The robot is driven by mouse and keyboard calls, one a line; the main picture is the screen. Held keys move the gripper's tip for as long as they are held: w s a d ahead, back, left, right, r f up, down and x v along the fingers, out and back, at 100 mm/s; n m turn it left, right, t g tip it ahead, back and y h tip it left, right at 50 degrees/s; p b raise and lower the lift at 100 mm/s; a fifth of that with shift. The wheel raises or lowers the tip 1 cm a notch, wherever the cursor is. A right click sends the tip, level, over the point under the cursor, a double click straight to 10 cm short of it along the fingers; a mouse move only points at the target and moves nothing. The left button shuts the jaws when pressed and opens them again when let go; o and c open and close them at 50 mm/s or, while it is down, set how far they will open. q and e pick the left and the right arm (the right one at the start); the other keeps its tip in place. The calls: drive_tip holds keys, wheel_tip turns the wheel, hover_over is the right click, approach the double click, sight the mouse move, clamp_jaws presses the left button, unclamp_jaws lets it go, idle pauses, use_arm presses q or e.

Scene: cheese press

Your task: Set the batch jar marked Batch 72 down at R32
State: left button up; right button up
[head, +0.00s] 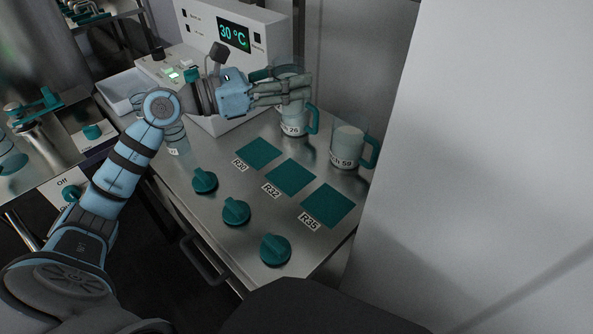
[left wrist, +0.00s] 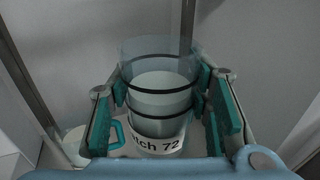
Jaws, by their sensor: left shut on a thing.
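My left gripper (head: 300,90) is shut on a clear jar with pale contents. In the left wrist view the jar (left wrist: 160,102) sits between the teal finger pads, and its label ends in "tch 72". In the head view the fingers hide most of this jar (head: 288,70); it is held above the counter, beyond the mats. The R32 mat (head: 289,177) is a bare teal square, the middle of three, nearer than the gripper and below it. My right gripper is not in view.
Teal mats R30 (head: 258,153) and R35 (head: 328,206) flank R32, both bare. A jar marked 26 (head: 294,115) stands below the gripper and a jar marked 59 (head: 347,148) to its right. Several teal knobs (head: 236,211) line the front. A machine (head: 190,60) reading 30 °C stands behind.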

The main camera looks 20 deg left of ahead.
sight(277, 106)
use_arm(q)
drive_tip(key=f, duration=0.1)
drive_tip(key=f+b, duration=0.1)
drive_tip(key=f, duration=0.1)
drive_tip(key=f+b, duration=0.1)
drive_tip(key=f, duration=0.1)
drive_tip(key=shift+s, duration=0.35)
wheel_tip(277, 106, down, 14)
drive_tip(key=b, duration=0.6)
drive_tip(key=shift+w, duration=0.1)
drive_tip(key=shift+f, duration=0.15)
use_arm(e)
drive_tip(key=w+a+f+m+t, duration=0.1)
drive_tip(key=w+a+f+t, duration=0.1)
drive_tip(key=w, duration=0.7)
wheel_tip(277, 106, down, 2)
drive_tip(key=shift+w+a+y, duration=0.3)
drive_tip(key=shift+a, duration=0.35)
